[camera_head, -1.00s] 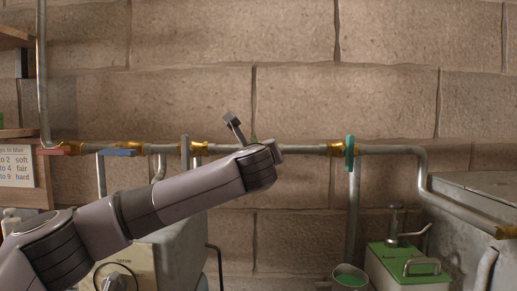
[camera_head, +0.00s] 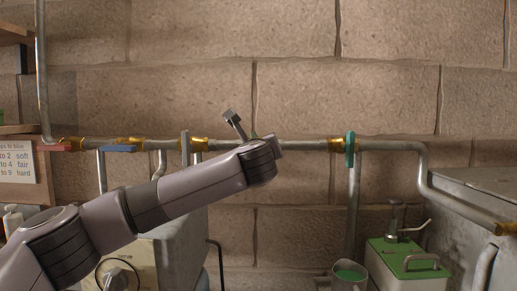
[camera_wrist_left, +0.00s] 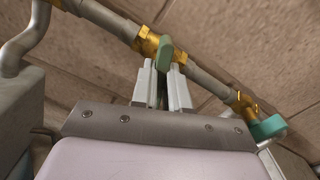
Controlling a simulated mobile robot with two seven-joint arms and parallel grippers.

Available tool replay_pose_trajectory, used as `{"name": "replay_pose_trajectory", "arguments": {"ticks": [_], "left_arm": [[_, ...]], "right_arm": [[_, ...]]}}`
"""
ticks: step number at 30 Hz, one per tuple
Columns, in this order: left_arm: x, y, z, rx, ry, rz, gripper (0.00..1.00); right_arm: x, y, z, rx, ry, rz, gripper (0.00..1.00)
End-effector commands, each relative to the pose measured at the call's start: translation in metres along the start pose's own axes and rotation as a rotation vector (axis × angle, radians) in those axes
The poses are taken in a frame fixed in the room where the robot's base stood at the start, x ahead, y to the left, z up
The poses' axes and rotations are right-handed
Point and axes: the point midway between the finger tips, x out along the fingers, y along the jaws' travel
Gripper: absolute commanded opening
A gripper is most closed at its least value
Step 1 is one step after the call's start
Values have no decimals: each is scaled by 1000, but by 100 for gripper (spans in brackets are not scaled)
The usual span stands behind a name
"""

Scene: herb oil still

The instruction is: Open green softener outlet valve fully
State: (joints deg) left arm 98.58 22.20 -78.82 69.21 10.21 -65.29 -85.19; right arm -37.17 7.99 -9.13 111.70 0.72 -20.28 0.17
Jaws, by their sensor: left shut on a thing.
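The green valve handle (camera_wrist_left: 165,52) sits on a brass valve body (camera_wrist_left: 148,41) on the grey pipe. My left gripper (camera_wrist_left: 165,74) is shut on this handle, one finger on each side. The handle stands at an angle to the pipe in the left wrist view; its exact turn is hard to tell. In the head view only a sliver of green (camera_head: 254,137) shows behind my left wrist, and the fingers are hidden. My right gripper is in neither view.
Another teal-green handle (camera_head: 350,150) stands crosswise on the pipe to the right. Red (camera_head: 52,149), blue (camera_head: 118,149) and grey (camera_head: 185,148) handles are to the left. Below right are a green-topped box (camera_head: 408,262) and a cup of green liquid (camera_head: 350,274).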

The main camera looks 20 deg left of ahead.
Motion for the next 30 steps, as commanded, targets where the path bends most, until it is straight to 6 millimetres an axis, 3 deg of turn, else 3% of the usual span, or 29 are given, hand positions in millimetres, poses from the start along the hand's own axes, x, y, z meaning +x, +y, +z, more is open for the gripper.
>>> {"name": "replay_pose_trajectory", "arguments": {"ticks": [11, 30], "left_arm": [[0, 2, -2, -231, 3, 1, 0], [0, 5, -4, -835, 2, 3, 0]], "right_arm": [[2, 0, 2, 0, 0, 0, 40], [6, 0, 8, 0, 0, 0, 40]]}}
